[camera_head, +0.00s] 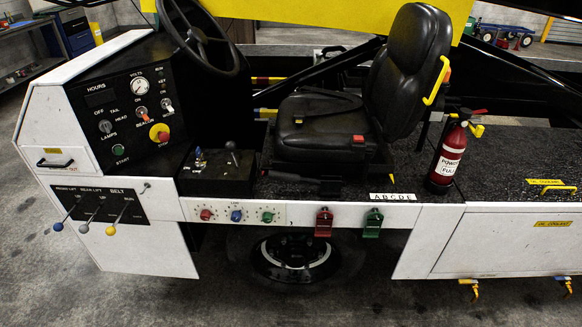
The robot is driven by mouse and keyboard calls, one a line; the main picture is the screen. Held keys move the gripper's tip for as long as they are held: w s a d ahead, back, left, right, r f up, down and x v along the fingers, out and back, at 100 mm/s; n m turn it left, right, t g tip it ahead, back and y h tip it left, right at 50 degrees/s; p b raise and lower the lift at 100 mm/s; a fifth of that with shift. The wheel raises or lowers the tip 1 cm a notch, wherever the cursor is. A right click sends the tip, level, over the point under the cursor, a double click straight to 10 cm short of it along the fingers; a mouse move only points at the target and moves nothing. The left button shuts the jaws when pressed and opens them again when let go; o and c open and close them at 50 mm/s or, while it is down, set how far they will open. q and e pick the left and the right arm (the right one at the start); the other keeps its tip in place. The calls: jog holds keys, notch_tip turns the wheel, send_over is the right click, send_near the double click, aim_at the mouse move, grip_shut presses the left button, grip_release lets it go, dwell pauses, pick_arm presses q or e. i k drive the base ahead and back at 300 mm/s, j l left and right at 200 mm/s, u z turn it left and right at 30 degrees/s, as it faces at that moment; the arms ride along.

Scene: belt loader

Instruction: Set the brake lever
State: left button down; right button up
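A short lever with a dark round knob (230,146) stands on a black box (215,178) between the dashboard and the seat. I cannot read a brake label on it, so I cannot tell for sure that it is the brake lever. Three other levers hang from a black panel (103,205) at the lower left, with a blue knob (58,227), a grey knob (84,228) and a yellow knob (110,230); the panel labels include lift and belt. Neither of my grippers is in view.
The black seat (320,125) stands right of the box. The steering wheel (200,40) overhangs the dashboard (130,105). A red fire extinguisher (449,152) stands right of the seat. Small knobs (237,215) and red and green latches (323,222) line the white side panel. Floor is clear in front.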

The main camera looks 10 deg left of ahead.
aim_at(272, 175)
jog(key=i+l+u, duration=0.3)
jog(key=i+l, duration=0.4)
